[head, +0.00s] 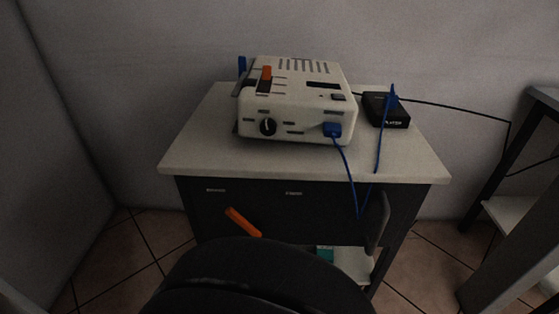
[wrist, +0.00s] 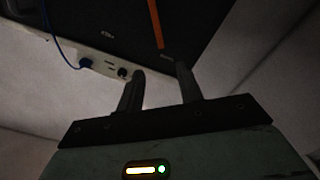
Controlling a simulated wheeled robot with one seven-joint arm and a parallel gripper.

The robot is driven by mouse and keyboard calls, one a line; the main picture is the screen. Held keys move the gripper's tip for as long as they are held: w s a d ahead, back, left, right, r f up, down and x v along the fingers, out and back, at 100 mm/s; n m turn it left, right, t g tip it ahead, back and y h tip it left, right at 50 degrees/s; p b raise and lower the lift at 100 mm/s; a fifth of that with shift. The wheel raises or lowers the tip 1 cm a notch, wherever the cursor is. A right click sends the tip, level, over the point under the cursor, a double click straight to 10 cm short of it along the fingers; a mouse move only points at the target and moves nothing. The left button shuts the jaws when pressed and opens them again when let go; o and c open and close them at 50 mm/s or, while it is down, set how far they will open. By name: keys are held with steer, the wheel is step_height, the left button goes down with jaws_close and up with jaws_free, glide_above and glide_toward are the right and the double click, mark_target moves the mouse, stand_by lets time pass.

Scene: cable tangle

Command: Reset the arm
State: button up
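My gripper (wrist: 160,68) shows in the wrist view with its two dark fingers apart. Nothing shows between them. An orange bar (wrist: 156,24) on a dark surface lies beyond the fingertips, and I see no contact with it. In the head view the orange bar (head: 243,222) is in front of the dark cabinet (head: 280,212). My gripper cannot be made out in the head view, where a black rounded part of my arm fills the bottom middle.
A white device (head: 290,100) with a knob and a blue plug (head: 332,129) stands on the pale cabinet top (head: 195,150). A blue cable (head: 348,165) hangs over the front edge. A black box (head: 388,110) sits right of the device. A dark-framed table (head: 510,150) stands at right.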

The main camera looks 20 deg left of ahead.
steer(key=w+a+r+m+g+y, duration=0.25)
steer(key=w+r+g, duration=0.35)
steer(key=w, duration=0.3)
steer(key=w+d+r+n+g, duration=0.1)
steer(key=w+d+r+g, duration=0.1)
steer(key=d+r+g, duration=0.3)
steer(key=s+d+r+g+h, duration=0.2)
steer(key=s+d+g+h, duration=0.15)
steer(key=d, duration=1.15)
steer(key=s+d+r+g+h, duration=0.25)
steer(key=s+d, duration=0.25)
steer(key=d, duration=1)
step_height(320, 180, up, 21)
steer(key=p, duration=2.1)
steer(key=shift+w+a+m, duration=0.15)
steer(key=shift+a+m, duration=0.1)
steer(key=shift+m, duration=0.1)
steer(key=shift+f, duration=0.1)
